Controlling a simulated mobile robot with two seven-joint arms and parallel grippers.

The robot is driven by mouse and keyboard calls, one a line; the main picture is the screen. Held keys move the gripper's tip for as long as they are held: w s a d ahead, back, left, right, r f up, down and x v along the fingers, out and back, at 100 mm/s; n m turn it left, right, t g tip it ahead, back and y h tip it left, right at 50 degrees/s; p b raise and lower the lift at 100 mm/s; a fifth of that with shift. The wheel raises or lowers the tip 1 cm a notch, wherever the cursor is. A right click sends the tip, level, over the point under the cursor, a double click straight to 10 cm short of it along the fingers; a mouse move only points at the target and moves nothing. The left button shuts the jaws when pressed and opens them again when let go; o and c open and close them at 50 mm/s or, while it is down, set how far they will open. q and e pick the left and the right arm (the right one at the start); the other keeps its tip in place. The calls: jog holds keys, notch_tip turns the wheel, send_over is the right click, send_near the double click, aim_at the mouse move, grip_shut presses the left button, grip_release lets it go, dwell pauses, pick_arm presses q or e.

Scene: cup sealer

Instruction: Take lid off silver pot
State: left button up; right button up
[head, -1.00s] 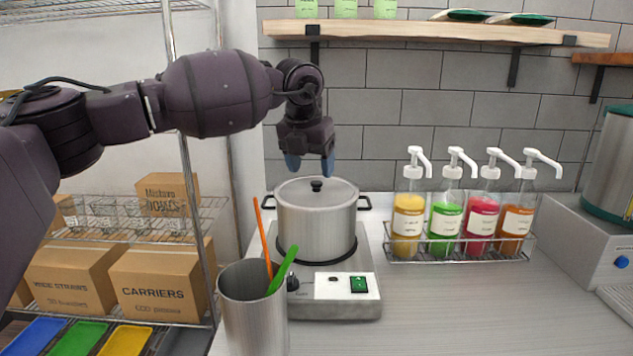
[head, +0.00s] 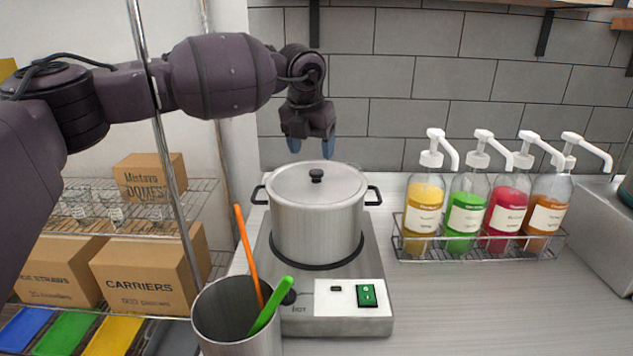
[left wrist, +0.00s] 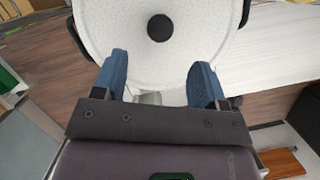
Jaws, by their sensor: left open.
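The silver pot (head: 317,228) stands on a hot plate (head: 325,285) with its lid (head: 316,184) on. The lid has a black knob (head: 316,175) in its middle. My left gripper (head: 311,148) is open and empty, pointing down above the lid, apart from the knob. In the left wrist view the lid (left wrist: 110,30) fills the top middle and its knob (left wrist: 160,28) lies beyond the fingertips of my left gripper (left wrist: 160,75), about midway between them sideways. My right gripper is not in view.
A metal cup (head: 235,315) with orange and green sticks stands in front left of the pot. Pump bottles in a wire rack (head: 480,247) stand to the right. A shelf with boxes (head: 150,270) is at the left. The counter at front right is clear.

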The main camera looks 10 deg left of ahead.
aim_at(316, 171)
pick_arm(q)
jog(key=shift+w+f, duration=0.2)
jog(key=shift+f, duration=0.4)
jog(key=shift+w+d+f+p, duration=0.1)
jog(key=shift+w+f+p, duration=0.2)
jog(key=shift+f, duration=0.35)
jog(key=p+x, duration=0.1)
jog(key=x, duration=0.2)
jog(key=shift+w+f, duration=0.15)
jog(key=shift+w, duration=0.1)
jog(key=shift+w+f, duration=0.1)
jog(key=shift+f, duration=0.25)
jog(key=shift+c, duration=0.5)
jog(key=c, duration=1)
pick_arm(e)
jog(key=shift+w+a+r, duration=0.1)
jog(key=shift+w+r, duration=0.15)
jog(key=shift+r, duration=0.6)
